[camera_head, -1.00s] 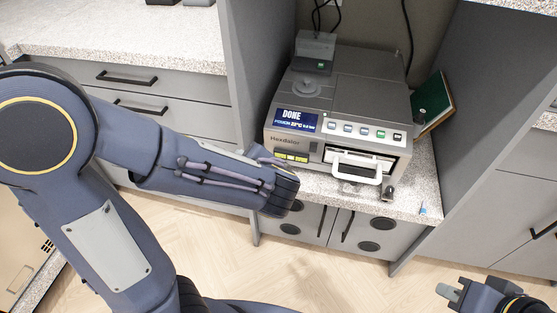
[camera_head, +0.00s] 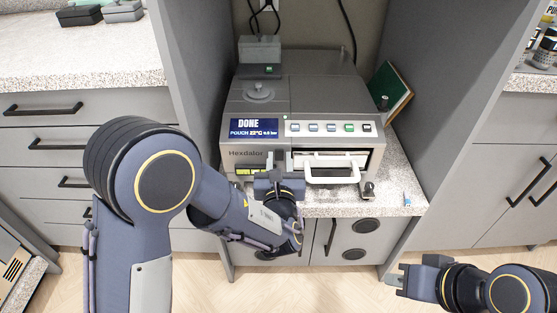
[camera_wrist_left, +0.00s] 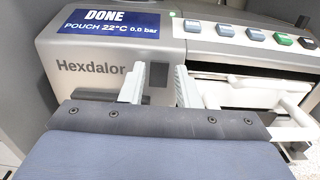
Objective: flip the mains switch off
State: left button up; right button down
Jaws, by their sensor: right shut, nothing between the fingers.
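The grey Hexdalor autoclave (camera_head: 300,100) stands in the bay, its display (camera_head: 253,127) reading DONE, POUCH 22°C, 0.0 bar. In the left wrist view, a dark rectangular part (camera_wrist_left: 158,75) is on its front, right of the name; I cannot tell whether it is the mains switch. My left gripper (camera_head: 279,160) is at the autoclave's front, left of the white handle. In the left wrist view its two fingers (camera_wrist_left: 162,86) are apart with nothing held, one on each side of the dark part. My right gripper (camera_head: 392,279) is shut and empty, low at the right, away from the autoclave.
The white door handle (camera_head: 331,176) juts out close to my left gripper. A row of buttons (camera_head: 330,128) lies above it. A grey box with a green light (camera_head: 259,56) stands behind. A green book (camera_head: 392,92) leans at the right. Bay walls flank the autoclave.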

pick_arm(q)
jog(key=shift+w, duration=0.45)
grip_shut()
jog(key=shift+f+b, duration=0.15)
jog(key=shift+b, duration=0.15)
jog(key=f+t+b, duration=0.1)
jog(key=t+b, duration=0.2)
jog(key=b, duration=0.6)
jog(key=shift+s+f, duration=0.1)
jog(key=shift+f, duration=0.05)
jog(key=shift+b, duration=0.35)
jog(key=shift+r+t, duration=0.25)
jog(key=shift+t, duration=0.15)
